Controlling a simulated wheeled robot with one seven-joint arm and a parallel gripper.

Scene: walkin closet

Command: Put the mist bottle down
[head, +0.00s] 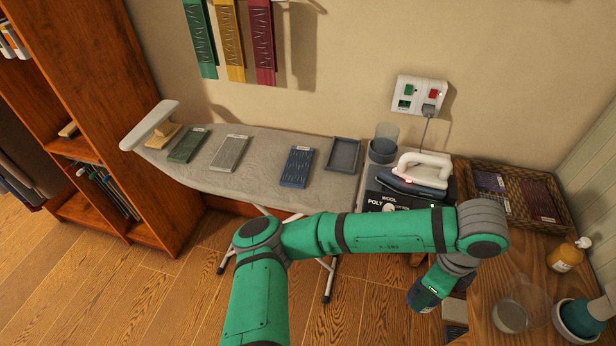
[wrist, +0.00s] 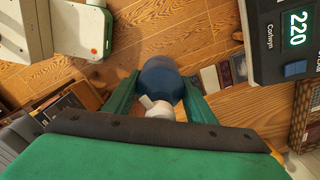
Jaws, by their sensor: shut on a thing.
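The mist bottle (wrist: 160,78) is a rounded dark blue bottle with a white spray head (wrist: 158,106). In the wrist view my gripper (wrist: 160,95) has its green fingers on both sides of it, shut on it. In the head view the blue bottle (head: 419,297) shows at the end of my arm, low in front of the wooden counter's left edge. My gripper (head: 436,281) is partly hidden by my own wrist there. The wrist view shows wood floor beyond the bottle. I cannot tell its height above what lies below.
The ironing board (head: 265,150) carries several coloured slabs and an empty grey tray (head: 343,155). An iron (head: 415,178) rests on its station right of it. On the wooden counter (head: 485,285) stand a wicker tray (head: 548,182), amber bottle (head: 566,256) and glass jar (head: 515,312).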

